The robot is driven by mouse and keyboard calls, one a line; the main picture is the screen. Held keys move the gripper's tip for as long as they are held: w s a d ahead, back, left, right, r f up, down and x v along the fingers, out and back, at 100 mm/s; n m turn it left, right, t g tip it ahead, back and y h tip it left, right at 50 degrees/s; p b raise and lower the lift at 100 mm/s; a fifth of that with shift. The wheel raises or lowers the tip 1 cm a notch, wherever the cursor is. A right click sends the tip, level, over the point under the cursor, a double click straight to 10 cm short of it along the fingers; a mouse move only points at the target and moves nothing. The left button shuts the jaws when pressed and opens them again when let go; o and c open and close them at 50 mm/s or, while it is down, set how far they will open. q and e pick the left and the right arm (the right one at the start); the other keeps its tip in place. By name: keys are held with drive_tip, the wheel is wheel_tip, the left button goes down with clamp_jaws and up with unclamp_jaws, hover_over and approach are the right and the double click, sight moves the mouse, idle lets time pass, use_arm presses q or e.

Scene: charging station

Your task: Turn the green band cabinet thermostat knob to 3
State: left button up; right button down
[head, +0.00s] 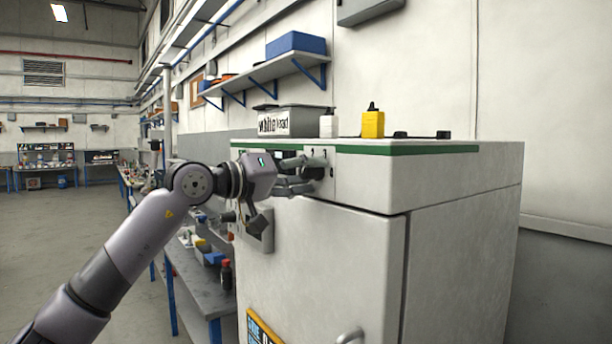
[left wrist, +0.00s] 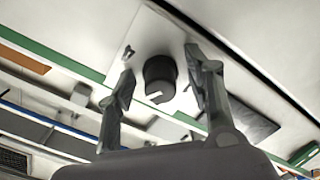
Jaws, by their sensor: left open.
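The cabinet (head: 320,245) has a green band (head: 400,149) along its top edge. Its dark round thermostat knob (left wrist: 159,78) sits on a pale plate (left wrist: 150,35) in the left wrist view, with a white pointer mark on its lower left. The numbers around it are too small or blurred to read. My left gripper (head: 308,172) reaches the cabinet's upper front from the left. In the left wrist view its open fingers (left wrist: 161,64) stand on either side of the knob, with visible gaps. In the head view the fingers partly hide the knob. My right gripper is not in view.
A grey bin (head: 300,120), a white bottle (head: 328,127) and a yellow container (head: 373,124) stand on the cabinet top. A workbench (head: 205,290) with loose items runs along the left side of the cabinet. A wall shelf (head: 265,72) hangs above. Open floor lies at left.

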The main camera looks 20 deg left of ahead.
use_arm(q)
drive_tip(key=v, duration=1.2)
